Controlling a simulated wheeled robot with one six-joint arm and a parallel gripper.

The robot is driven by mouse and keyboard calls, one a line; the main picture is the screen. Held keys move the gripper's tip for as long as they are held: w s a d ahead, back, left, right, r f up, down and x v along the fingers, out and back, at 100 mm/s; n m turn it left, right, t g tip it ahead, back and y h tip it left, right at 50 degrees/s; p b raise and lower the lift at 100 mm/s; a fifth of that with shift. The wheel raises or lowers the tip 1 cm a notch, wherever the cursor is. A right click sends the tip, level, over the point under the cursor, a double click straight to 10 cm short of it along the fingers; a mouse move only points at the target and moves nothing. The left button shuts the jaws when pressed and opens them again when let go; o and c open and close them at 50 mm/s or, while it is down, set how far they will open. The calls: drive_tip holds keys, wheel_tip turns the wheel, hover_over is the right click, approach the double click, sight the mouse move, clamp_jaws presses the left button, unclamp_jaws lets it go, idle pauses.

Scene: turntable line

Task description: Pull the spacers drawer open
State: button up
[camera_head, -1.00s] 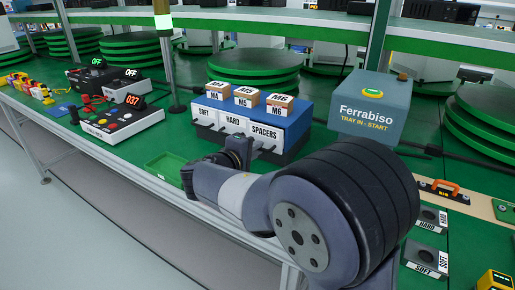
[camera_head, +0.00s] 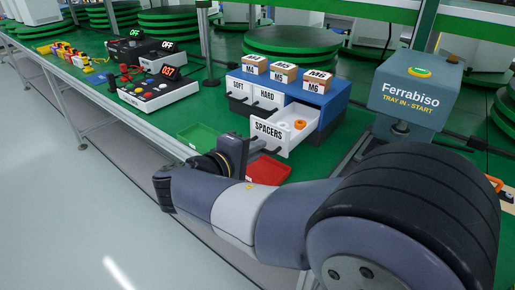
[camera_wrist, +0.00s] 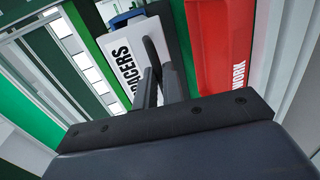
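The spacers drawer (camera_head: 268,132) stands pulled out of the blue drawer cabinet (camera_head: 333,100), its white front labelled SPACERS. An orange ring-shaped part (camera_head: 299,125) shows inside it. My gripper (camera_head: 256,148) is at the drawer's front. In the wrist view its two fingers (camera_wrist: 161,87) are close together on the dark drawer handle (camera_wrist: 152,52), beside the lettered front (camera_wrist: 122,68). The exact finger contact is partly hidden. The soft drawer (camera_head: 238,88) and the hard drawer (camera_head: 267,95) are shut.
A green tray (camera_head: 198,136) and a red tray (camera_head: 268,171) lie at the table's front edge, the red one below the open drawer. Three labelled boxes (camera_head: 285,72) sit on the cabinet. A grey Ferrabiso station (camera_head: 418,93) stands to the right. A control box (camera_head: 160,92) stands left.

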drive_tip(key=o, duration=0.4)
drive_tip(key=shift+o, duration=0.2)
drive_tip(key=p+v, duration=0.2)
drive_tip(key=v, duration=0.8)
drive_tip(key=shift+s+a, duration=0.2)
drive_tip(key=shift+s, duration=0.1)
drive_tip(key=b+x, duration=0.2)
drive_tip(key=x, duration=0.8)
drive_tip(key=shift+w+d, duration=0.15)
drive_tip(key=shift+w, duration=0.05)
drive_tip(key=shift+w+d, duration=0.3)
drive_tip(key=shift+w, duration=0.2)
